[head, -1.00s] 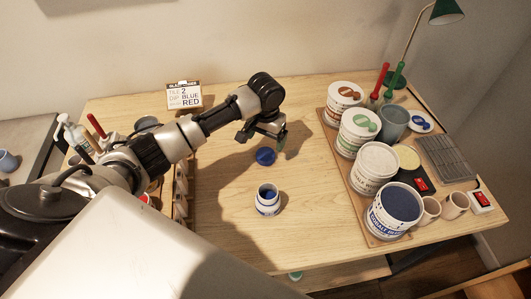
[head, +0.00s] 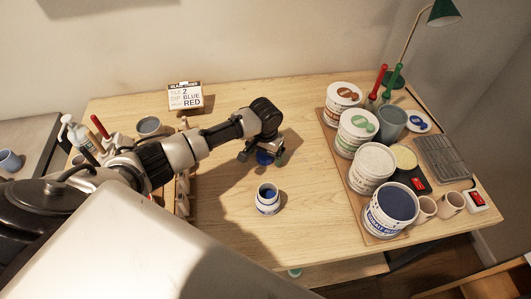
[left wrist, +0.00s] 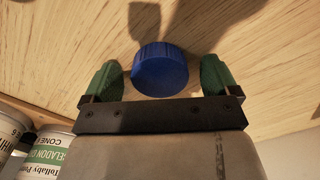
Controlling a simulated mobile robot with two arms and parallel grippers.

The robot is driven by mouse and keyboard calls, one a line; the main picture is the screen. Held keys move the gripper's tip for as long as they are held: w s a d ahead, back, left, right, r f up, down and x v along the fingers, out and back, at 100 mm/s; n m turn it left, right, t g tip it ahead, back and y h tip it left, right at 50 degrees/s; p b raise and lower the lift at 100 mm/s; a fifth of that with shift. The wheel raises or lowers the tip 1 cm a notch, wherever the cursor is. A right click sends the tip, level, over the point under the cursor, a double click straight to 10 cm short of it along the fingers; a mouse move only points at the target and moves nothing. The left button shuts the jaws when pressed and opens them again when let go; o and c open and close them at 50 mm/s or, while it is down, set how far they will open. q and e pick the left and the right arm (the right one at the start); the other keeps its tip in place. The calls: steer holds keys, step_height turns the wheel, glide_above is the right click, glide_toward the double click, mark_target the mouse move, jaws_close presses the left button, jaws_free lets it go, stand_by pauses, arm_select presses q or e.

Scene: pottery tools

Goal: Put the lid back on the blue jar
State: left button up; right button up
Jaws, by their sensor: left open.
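The small blue jar (head: 267,199) stands open and upright near the middle of the table, with blue contents showing. Its blue lid (head: 265,158) lies on the table behind the jar, partly hidden by my left gripper (head: 262,158). In the left wrist view the ribbed blue lid (left wrist: 160,69) sits between the two green fingertips of my left gripper (left wrist: 160,78). A gap shows on each side of the lid, so the gripper is open around it and not closed on it. My right gripper is in neither view.
A tray (head: 352,181) of large glaze tubs stands on the right, with cups and a switch box beside it. A sign card (head: 185,97) stands at the back left. The wooden table (head: 315,215) is bare between jar and tray.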

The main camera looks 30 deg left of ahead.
mark_target(267, 156)
arm_select(q)
steer(key=shift+c, duration=0.4)
steer(key=c, duration=0.9)
steer(key=shift+r, duration=0.15)
steer(key=shift+r, duration=0.25)
steer(key=r, duration=0.1)
steer(key=r+b, duration=0.1)
steer(key=r, duration=0.1)
steer(key=shift+s+d+r, duration=0.2)
steer(key=shift+d+r, duration=0.1)
steer(key=shift+d, duration=0.1)
steer(key=shift+s+d+r+b, duration=0.3)
steer(key=shift+s+d+r, duration=0.8)
steer(key=shift+d, duration=0.4)
steer(key=shift+s+d+r+b, duration=0.35)
steer(key=shift+s+d+r, duration=0.7)
steer(key=shift+d, duration=0.4)
steer(key=shift+s+d+r+b, duration=0.3)
steer(key=shift+s+d+r, duration=0.65)
steer(key=shift+d+r, duration=0.4)
steer(key=shift+d+f, duration=0.1)
steer(key=shift+f, duration=0.05)
